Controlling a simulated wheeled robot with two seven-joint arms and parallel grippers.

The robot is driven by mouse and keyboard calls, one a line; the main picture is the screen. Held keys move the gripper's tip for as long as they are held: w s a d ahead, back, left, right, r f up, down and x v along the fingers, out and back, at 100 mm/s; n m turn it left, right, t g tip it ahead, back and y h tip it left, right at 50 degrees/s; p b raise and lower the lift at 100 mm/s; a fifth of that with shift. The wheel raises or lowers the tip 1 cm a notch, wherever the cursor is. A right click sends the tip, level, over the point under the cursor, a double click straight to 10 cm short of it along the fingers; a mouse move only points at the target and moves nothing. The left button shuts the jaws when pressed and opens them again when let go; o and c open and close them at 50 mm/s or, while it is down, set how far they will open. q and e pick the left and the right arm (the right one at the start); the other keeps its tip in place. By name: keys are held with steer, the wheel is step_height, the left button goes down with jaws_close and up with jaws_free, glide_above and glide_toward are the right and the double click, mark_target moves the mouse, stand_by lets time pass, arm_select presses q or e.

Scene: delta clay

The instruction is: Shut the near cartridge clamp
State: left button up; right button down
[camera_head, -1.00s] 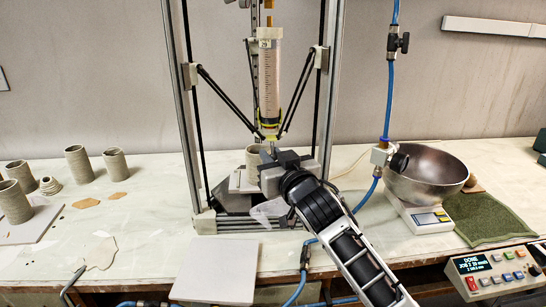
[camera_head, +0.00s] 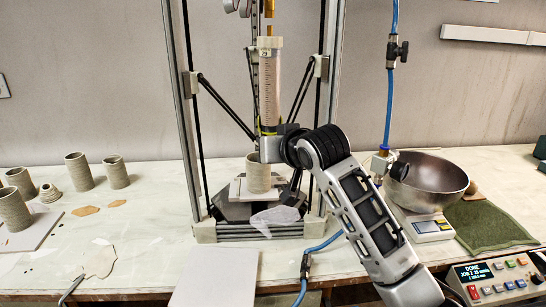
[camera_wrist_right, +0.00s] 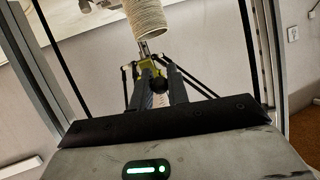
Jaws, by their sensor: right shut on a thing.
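A clear cartridge (camera_head: 269,85) hangs upright in the printer frame, with a yellow-green holder at its lower end. My right gripper (camera_head: 270,147) is at that lower end, in front of it, and covers most of the holder in the head view. In the right wrist view, the fingers of my right gripper (camera_wrist_right: 157,88) are closed in around the near cartridge clamp (camera_wrist_right: 151,67), a yellow-green part with a dark knob-like piece. The clamp's exact position is hard to make out. My left gripper is not in view.
A ribbed clay cylinder (camera_head: 258,173) stands on a pale plate below the cartridge. Printer posts (camera_head: 185,120) and thin black rods flank my gripper. A steel bowl (camera_head: 428,180) sits on a scale at right. Several clay pots (camera_head: 78,171) stand at left.

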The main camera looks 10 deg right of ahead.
steer(key=shift+w+r+g, duration=0.35)
steer(key=shift+r+g, duration=0.45)
steer(key=shift+g, duration=0.3)
steer(key=shift+m, duration=0.3)
steer(key=c, duration=1.4)
jaws_free()
steer(key=shift+o, duration=0.2)
steer(key=b+v, duration=0.2)
steer(key=v, duration=1.4)
steer(key=shift+a, duration=0.1)
